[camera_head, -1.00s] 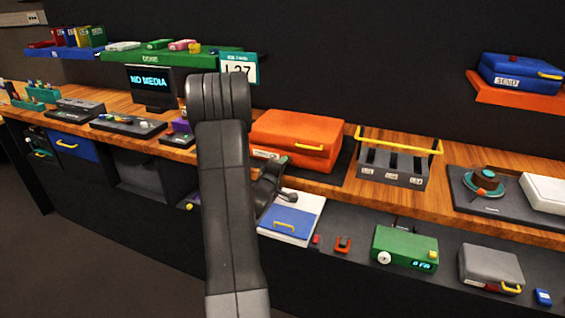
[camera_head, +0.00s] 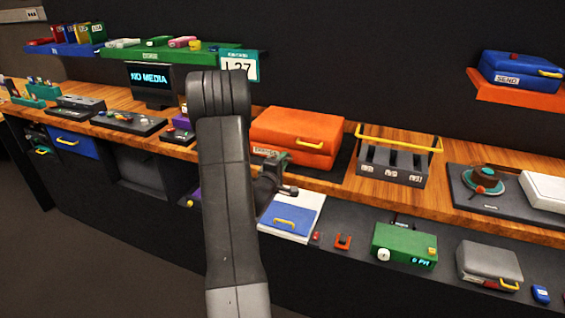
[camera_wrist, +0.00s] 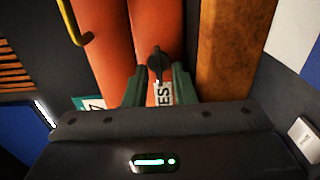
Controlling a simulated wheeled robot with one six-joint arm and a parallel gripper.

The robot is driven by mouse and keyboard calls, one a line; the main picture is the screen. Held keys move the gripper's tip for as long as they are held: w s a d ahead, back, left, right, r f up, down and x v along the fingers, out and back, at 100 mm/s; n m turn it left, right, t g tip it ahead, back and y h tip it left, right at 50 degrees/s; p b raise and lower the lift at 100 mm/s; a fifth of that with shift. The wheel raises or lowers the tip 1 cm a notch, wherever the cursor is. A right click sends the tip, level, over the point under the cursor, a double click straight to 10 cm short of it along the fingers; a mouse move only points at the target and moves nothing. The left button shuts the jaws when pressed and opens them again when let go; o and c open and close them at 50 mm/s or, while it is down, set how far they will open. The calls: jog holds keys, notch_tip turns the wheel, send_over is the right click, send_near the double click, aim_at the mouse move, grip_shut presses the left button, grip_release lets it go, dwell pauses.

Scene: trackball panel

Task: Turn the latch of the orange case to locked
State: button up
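The orange case (camera_head: 297,130) lies on the wooden counter with its yellow handle (camera_head: 310,145) on the front. In the wrist view the case (camera_wrist: 113,45) fills the upper middle. A dark latch knob (camera_wrist: 157,62) stands out from its front, by a white label (camera_wrist: 163,94). My gripper (camera_wrist: 157,82) is open, with one green finger on each side of the latch line and gaps between; I cannot tell whether either touches it. In the head view my gripper (camera_head: 276,160) is just in front of the case's lower left front, and the latch is hidden there.
A black rack with a yellow bar (camera_head: 392,165) stands right of the case. A white and blue box (camera_head: 291,217) and a green device (camera_head: 404,245) sit on the lower shelf. The wooden counter edge (camera_wrist: 229,50) runs close beside the fingers in the wrist view.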

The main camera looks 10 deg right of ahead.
jog(key=shift+a, duration=0.1)
jog(key=b+v, duration=0.2)
jog(key=v, duration=1.1)
jog(key=shift+s, duration=0.35)
jog(key=shift+w+a, duration=0.1)
jog(key=shift+w, duration=0.05)
jog(key=p+x, duration=0.2)
jog(key=x, duration=1.1)
jog(key=shift+w+d+r, duration=0.1)
jog(key=shift+w+d, duration=0.15)
